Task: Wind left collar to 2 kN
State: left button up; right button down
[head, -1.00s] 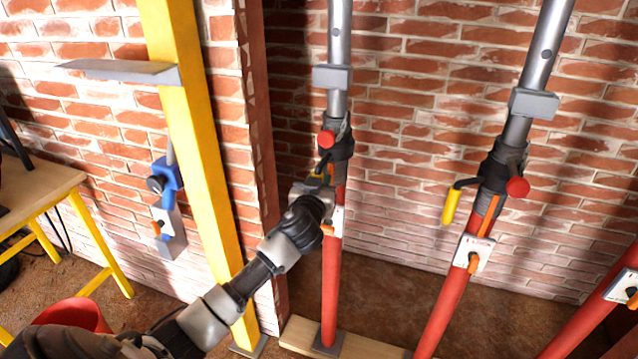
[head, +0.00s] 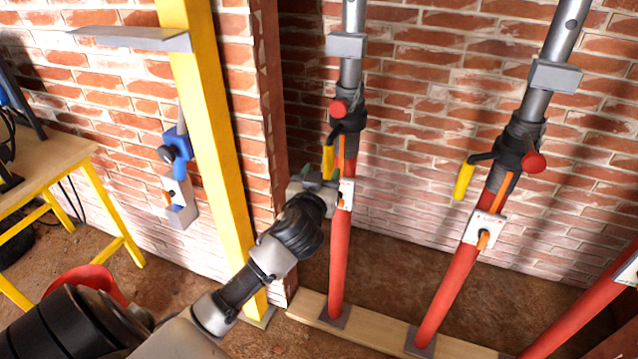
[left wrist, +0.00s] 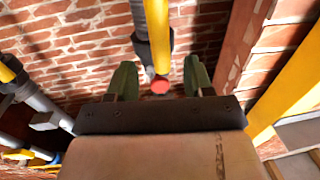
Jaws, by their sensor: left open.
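The left prop has a red lower tube (head: 339,265), a grey upper tube and a black collar (head: 349,118) with a red knob (head: 338,108). A yellow handle (head: 327,160) hangs from the collar's left side. My left gripper (head: 326,178) is open beside the prop, at the handle's lower end. In the left wrist view its green fingers (left wrist: 160,80) stand apart, with the yellow handle (left wrist: 157,32) in line with the gap; contact cannot be told. A white gauge plate (head: 346,194) with an orange pointer is partly hidden by the gripper; its reading is illegible. My right gripper is not in view.
A wooden sill (head: 390,332) runs under the props. A workbench (head: 50,165) is at left.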

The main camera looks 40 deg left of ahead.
pick_arm(q)
jog(key=v, duration=0.2)
jog(key=shift+s, duration=0.25)
dwell(0.3)
jog(key=s+d+f+m+g+h+p, duration=0.1)
jog(key=s+f+g, duration=0.2)
jog(key=f, duration=0.9)
jog(key=s+d+f+m+g+h, duration=0.1)
jog(key=s+f+m+g+h, duration=0.15)
jog(key=f, duration=0.85)
jog(key=s+d+f+m+g+p, duration=0.1)
jog(key=s+f+g, duration=0.2)
jog(key=f, duration=0.9)
jog(key=s+d+f+g+h+p, duration=0.1)
jog(key=s+d+f+g+h, duration=0.15)
jog(key=s+f, duration=1.1)
jog(key=s+d+f+m+g, duration=0.1)
jog(key=s+d+f+g, duration=0.1)
jog(key=s, duration=0.9)
jog(key=s+d+f+m+g, duration=0.1)
jog(key=s+f, duration=0.4)
jog(key=s, duration=0.6)
jog(key=shift+d+g+p, duration=0.45)
jog(key=shift+d+g, duration=0.45)
jog(key=shift+g, duration=0.1)
